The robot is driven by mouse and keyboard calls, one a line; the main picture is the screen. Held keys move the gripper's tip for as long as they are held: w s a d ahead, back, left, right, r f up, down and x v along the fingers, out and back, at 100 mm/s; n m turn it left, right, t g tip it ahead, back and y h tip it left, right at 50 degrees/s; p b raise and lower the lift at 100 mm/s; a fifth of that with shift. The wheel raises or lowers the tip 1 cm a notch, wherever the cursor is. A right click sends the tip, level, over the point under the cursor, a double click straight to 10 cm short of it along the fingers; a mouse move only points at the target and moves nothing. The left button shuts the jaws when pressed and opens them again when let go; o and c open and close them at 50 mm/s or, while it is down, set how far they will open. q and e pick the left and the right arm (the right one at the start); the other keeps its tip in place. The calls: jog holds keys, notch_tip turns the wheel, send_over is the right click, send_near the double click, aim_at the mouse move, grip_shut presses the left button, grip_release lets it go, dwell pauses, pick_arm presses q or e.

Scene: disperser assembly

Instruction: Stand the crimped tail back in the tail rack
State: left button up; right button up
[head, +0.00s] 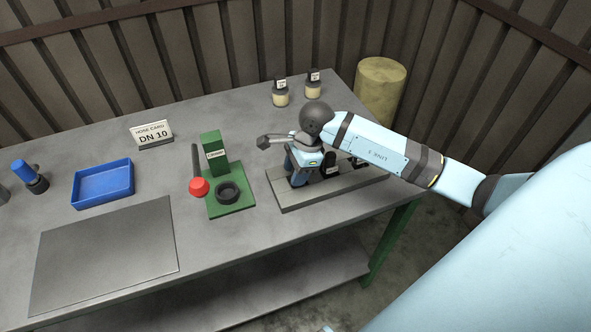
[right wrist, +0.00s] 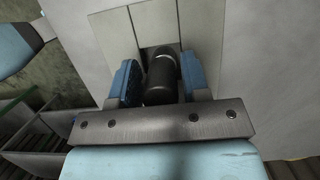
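My right gripper (head: 298,179) points down at the left part of the rack. In the right wrist view, its blue fingers (right wrist: 160,85) stand on both sides of a dark, round crimped tail (right wrist: 161,78) and appear shut on it. Past the tail lies a pale surface with straight seams. The tail's lower end is hidden, so I cannot tell how deep it sits in the rack. My left gripper is out of view.
Left of the rack stands a green press (head: 216,156) with a red-knobbed lever and black ring. Further left are a blue tray (head: 103,184), a grey mat (head: 105,254) and a card (head: 151,133). Two small jars (head: 281,97) stand behind the rack.

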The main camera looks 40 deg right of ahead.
jog(key=shift+o, duration=1)
jog(key=shift+r, duration=0.1)
jog(key=shift+r+p, duration=0.25)
jog(key=shift+p, duration=0.05)
jog(key=b+v, duration=0.1)
jog(key=v, duration=1)
jog(key=shift+d+r, duration=0.2)
jog(key=shift+r, duration=0.15)
